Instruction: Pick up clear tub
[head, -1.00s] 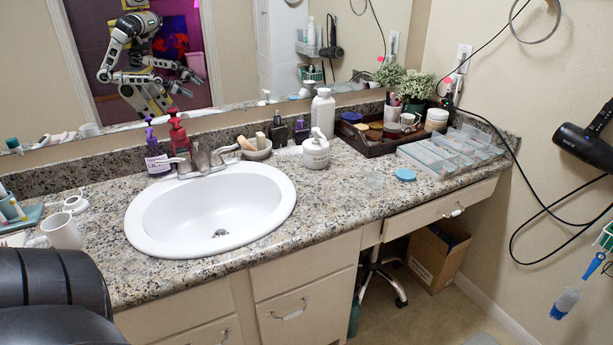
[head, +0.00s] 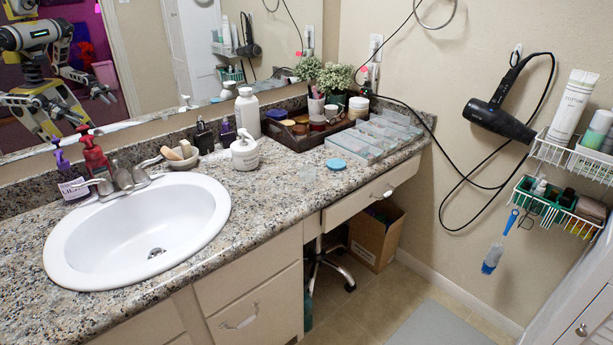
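The clear tub (head: 307,173) is a small see-through container, faint against the speckled granite counter (head: 268,208). It stands on the counter right of the sink, just left of a round blue lid (head: 336,165) and apart from it. Neither of my grippers shows directly in the head view. My reflection is in the mirror at the upper left, too small to tell the fingers' state.
A white pump bottle (head: 244,152) stands behind and left of the tub. A dark tray (head: 290,138) of jars and clear organizer boxes (head: 370,138) lie behind. The sink (head: 140,225) is left. A hair dryer (head: 498,122) and wire baskets (head: 560,205) hang right.

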